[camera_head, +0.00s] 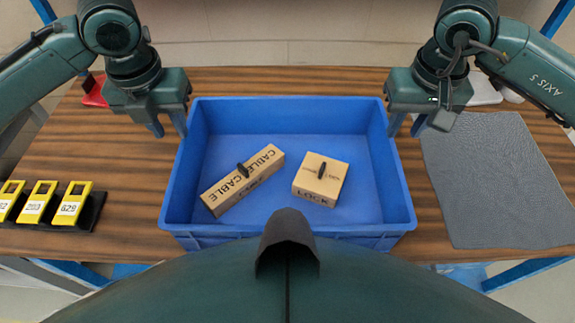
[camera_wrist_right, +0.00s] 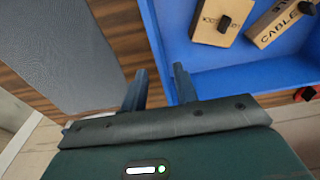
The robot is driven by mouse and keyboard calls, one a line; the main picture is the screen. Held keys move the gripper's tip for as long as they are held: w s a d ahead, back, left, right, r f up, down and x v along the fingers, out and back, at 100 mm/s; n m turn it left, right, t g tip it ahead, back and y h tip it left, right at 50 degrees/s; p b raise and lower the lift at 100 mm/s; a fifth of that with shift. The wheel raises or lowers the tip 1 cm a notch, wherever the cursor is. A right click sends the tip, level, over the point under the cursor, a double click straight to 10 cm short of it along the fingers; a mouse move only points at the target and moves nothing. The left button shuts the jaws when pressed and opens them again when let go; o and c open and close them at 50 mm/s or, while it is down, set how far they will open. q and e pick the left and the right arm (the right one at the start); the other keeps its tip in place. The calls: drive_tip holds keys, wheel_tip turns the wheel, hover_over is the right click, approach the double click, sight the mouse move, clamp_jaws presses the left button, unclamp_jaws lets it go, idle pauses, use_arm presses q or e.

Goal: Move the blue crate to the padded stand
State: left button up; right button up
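The blue crate (camera_head: 290,120) sits on the brown wooden table, holding a box marked CABLE (camera_head: 240,182) and a box marked LOCK (camera_head: 320,180), each with a dark knob. My left gripper (camera_head: 167,125) is open and empty at the crate's far left corner. My right gripper (camera_head: 408,126) is open at the far right corner. In the right wrist view its fingers (camera_wrist_right: 158,82) are apart, with the crate's side wall (camera_wrist_right: 157,45) near the right finger; I cannot tell whether they touch. No stand is clearly identifiable; a grey textured pad (camera_head: 500,180) lies to the right.
A dark rack (camera_head: 88,212) with several yellow tags (camera_head: 70,203) is at the table's left front. A red object (camera_head: 96,92) lies at the back left, and a white item (camera_head: 483,90) at the back right. Bare wood (camera_head: 120,170) shows left of the crate.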

sight(198, 184)
use_arm(q)
drive_tip(key=shift+s+r, duration=0.15)
drive_tip(key=shift+s, duration=0.15)
use_arm(e)
drive_tip(key=shift+s+d+r, duration=0.1)
drive_tip(key=shift+s+r, duration=0.1)
drive_tip(key=shift+s, duration=0.05)
drive_tip(key=shift+f, duration=0.1)
